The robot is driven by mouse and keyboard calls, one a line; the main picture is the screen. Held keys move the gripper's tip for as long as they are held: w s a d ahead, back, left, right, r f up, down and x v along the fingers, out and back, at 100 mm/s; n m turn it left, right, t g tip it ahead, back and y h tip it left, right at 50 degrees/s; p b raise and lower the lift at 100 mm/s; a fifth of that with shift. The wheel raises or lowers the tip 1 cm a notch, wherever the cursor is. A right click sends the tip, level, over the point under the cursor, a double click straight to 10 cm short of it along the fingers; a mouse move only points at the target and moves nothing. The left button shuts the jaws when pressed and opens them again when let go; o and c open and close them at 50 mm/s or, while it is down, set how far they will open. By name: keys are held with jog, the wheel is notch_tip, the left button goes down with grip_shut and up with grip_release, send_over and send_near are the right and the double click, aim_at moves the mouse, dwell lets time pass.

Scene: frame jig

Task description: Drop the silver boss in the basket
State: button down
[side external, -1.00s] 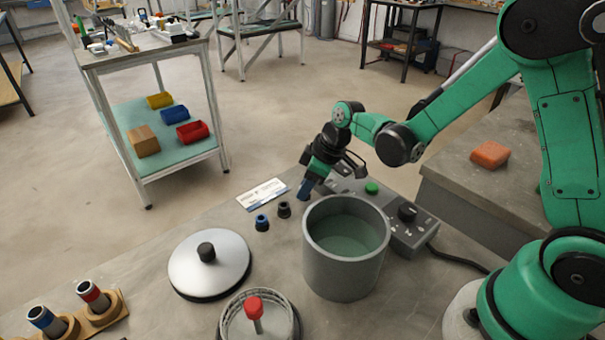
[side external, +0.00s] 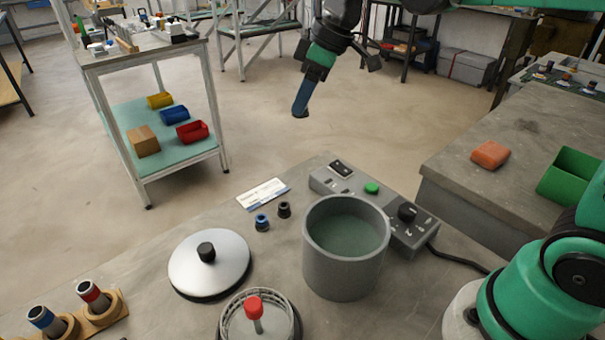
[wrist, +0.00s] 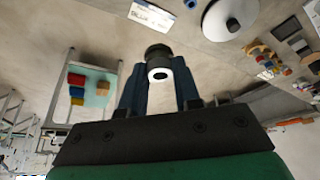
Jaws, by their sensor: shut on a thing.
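My gripper (side external: 301,108) is raised high above the far end of the bench, its blue fingers pointing down. In the wrist view the fingers (wrist: 161,80) are shut on a small round boss with a dark body and a pale silver ring-shaped end (wrist: 159,73), which I take to be the silver boss. In the side view only a dark bit of it shows at the fingertips. The round wire basket (side external: 231,305) with a red-knobbed handle in its middle is at the front edge of the picture, partly cut off, well below and left of my gripper.
A grey open tank (side external: 318,262) with greenish liquid stands right of the basket, beside a control box (side external: 400,235). A silver lid (side external: 190,265) lies left. A blue boss (side external: 262,222) and a black boss (side external: 284,209) stand near a white card (side external: 262,193).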

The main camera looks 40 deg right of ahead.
jog(key=s+a+f+n+g+y, duration=0.1)
jog(key=s+a+f+n+g, duration=0.15)
jog(key=s+a+n, duration=0.55)
jog(key=s+a+f+n+g+y, duration=0.1)
jog(key=s+a+f+n, duration=0.25)
jog(key=s+a, duration=0.45)
jog(key=shift+w+a+f, duration=0.15)
jog(key=shift+w+f, duration=0.1)
jog(key=shift+f, duration=1.25)
jog(key=shift+w+a+f, duration=0.2)
jog(key=shift+w+f, duration=0.1)
jog(key=shift+f, duration=1.15)
jog(key=shift+w+a+f, duration=0.15)
jog(key=shift+w+f, duration=0.1)
jog(key=shift+f, duration=1.25)
jog(key=shift+c, duration=1.9)
grip_release()
notch_tip(320, 180, up, 8)
